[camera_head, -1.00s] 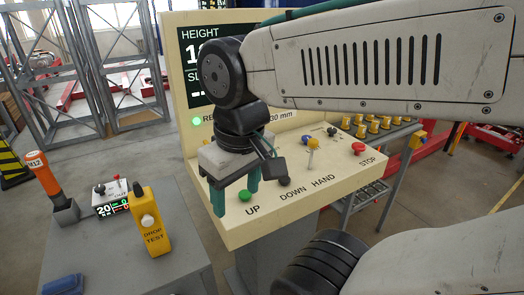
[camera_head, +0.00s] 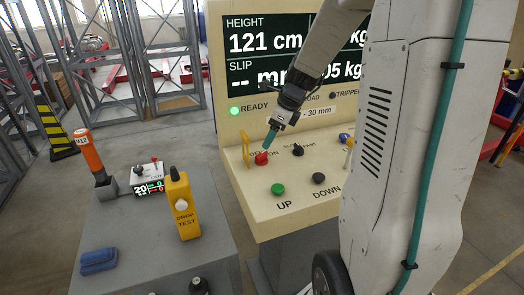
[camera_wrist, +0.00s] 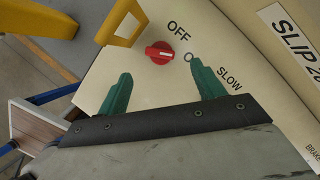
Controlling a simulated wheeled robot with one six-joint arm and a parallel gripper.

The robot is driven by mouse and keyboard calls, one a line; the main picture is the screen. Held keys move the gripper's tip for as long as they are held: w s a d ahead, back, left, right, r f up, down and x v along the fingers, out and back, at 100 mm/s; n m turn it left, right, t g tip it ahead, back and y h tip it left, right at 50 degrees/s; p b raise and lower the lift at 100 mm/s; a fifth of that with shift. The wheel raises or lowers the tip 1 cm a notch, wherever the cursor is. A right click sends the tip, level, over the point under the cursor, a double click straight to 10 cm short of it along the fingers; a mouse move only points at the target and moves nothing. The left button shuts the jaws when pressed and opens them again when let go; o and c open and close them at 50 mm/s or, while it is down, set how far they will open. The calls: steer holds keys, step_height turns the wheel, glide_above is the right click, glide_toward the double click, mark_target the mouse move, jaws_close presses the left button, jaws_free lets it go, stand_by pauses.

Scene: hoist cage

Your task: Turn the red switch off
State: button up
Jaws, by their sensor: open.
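The red switch (camera_head: 261,158) is a small rotary knob on the sloping cream panel (camera_head: 300,205), at its left end. It also shows in the wrist view (camera_wrist: 160,53), just beyond the fingertips, with the word OFF beside it. A second label is partly hidden by the right finger. A pale mark shows on the knob, but I cannot tell which label it points to. My gripper (camera_head: 271,138) is above and close to the switch in the head view. In the wrist view my gripper (camera_wrist: 160,80) has its green fingers wide apart, with nothing between them.
A yellow guard bar (camera_head: 244,150) stands close to the left of the switch. A black knob (camera_head: 298,150) is to its right; green UP (camera_head: 278,189) and black DOWN (camera_head: 319,178) buttons are in front. A display board (camera_head: 270,50) rises behind. A yellow drop-test pendant (camera_head: 183,210) stands on the left grey table.

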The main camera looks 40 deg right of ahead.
mark_target(262, 153)
steer(key=x, duration=0.7)
steer(key=shift+f, duration=0.25)
steer(key=c, duration=0.9)
